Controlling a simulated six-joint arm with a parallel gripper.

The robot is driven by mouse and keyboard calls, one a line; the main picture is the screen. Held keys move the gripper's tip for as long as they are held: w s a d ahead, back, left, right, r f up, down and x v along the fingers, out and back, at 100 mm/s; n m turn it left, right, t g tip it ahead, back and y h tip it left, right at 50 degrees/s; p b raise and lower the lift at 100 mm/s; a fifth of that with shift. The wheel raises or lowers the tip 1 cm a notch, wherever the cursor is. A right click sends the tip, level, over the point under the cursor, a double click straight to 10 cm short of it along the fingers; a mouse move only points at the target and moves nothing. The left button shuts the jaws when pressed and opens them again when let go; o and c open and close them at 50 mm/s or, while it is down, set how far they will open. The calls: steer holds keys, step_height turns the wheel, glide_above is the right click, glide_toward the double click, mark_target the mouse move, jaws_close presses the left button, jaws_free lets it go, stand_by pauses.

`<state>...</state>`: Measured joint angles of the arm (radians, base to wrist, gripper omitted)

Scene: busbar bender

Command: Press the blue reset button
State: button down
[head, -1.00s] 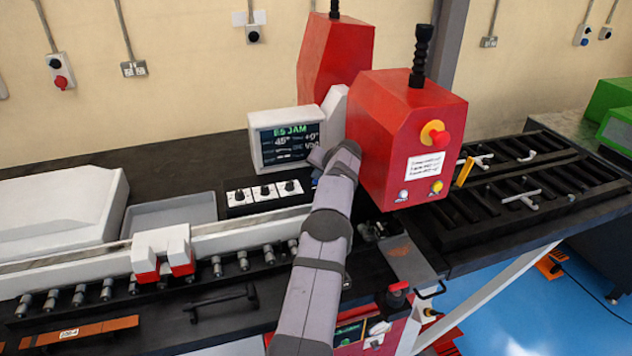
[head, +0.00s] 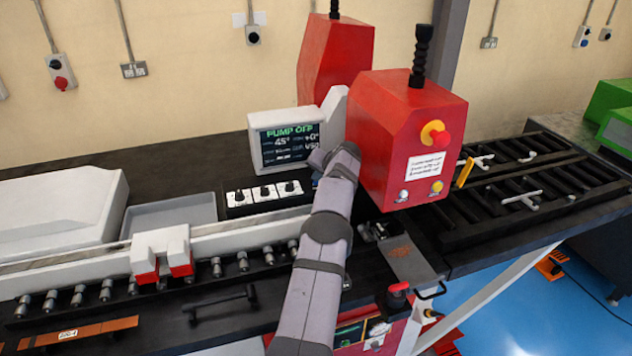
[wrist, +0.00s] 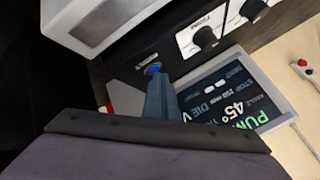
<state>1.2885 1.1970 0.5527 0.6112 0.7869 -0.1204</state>
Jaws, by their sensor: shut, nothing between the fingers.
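The blue reset button (wrist: 152,69) shows in the wrist view on a dark panel, just past the tips of my gripper (wrist: 156,80). The gripper is shut and empty. Its fingertips are at the button's near edge; I cannot tell whether they touch it.
A row of black knobs on white plates (head: 264,192) sits left of my wrist. The red machine head (head: 395,140) with a red emergency stop (head: 440,138) stands close on the right. A grey tray (head: 172,214) and white rail lie to the left.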

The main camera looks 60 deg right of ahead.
steer(key=shift+r+p, duration=0.6)
steer(key=shift+r, duration=0.2)
steer(key=shift+r, duration=0.15)
steer(key=shift+r+p, duration=2.15)
steer(key=shift+r, duration=0.25)
